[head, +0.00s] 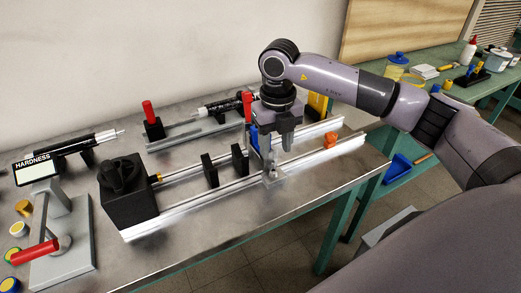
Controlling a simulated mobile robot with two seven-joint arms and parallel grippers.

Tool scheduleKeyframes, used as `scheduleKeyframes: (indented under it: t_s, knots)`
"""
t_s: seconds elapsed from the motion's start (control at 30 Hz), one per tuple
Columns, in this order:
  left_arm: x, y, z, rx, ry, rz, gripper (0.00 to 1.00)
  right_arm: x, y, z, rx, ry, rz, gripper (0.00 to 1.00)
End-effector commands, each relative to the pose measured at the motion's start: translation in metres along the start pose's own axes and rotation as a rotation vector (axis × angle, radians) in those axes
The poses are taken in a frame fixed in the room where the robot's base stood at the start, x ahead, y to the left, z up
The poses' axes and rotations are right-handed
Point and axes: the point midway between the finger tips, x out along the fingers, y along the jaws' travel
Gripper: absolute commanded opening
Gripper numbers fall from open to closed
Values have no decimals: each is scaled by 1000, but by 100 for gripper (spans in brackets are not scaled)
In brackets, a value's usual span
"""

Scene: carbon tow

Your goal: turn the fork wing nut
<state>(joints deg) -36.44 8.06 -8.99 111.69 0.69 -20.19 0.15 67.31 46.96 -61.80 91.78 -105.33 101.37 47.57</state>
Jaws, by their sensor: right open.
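My right gripper (271,158) comes in from the right and points straight down over the metal rail fixture on the bench. Its jaws are open. Its fingertips are just above a small light metal block (273,180) on the front rail (215,198). A small metal piece shows on this block under the fingers. It is too small and too covered to tell whether it is the fork wing nut, or whether the fingers touch it. My left gripper is not in view.
A black box with a knob (128,190) stands at the rail's left end. Black upright plates (209,170) stand between the rails. An orange part (331,139) sits right of the gripper. A hardness tester (50,170) and red-handled tools are at left. The bench front (215,240) is clear.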

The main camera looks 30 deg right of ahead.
Motion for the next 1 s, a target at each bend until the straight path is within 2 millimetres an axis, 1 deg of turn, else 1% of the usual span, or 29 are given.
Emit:
scheduleKeyframes:
  t_s: [0.07,0.17,0.3,0.5,0.6,0.73,0.93,0.97,1.0]
  knots:
    - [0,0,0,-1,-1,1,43,1,0,0,-1,1,1,46]
    - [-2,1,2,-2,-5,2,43,7,0,0,-1,2,1,46]
    - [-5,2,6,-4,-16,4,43,27,1,-1,-2,4,1,46]
    - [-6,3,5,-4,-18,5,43,57,1,-1,-2,4,2,46]
    - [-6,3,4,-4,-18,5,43,66,1,0,-3,2,2,46]
    - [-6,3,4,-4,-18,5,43,72,1,0,-2,1,3,46]
    - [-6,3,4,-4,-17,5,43,72,1,0,-2,0,3,46]
    - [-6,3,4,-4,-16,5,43,72,1,0,-2,0,3,43]
    - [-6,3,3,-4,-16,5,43,72,1,0,-2,0,3,30]
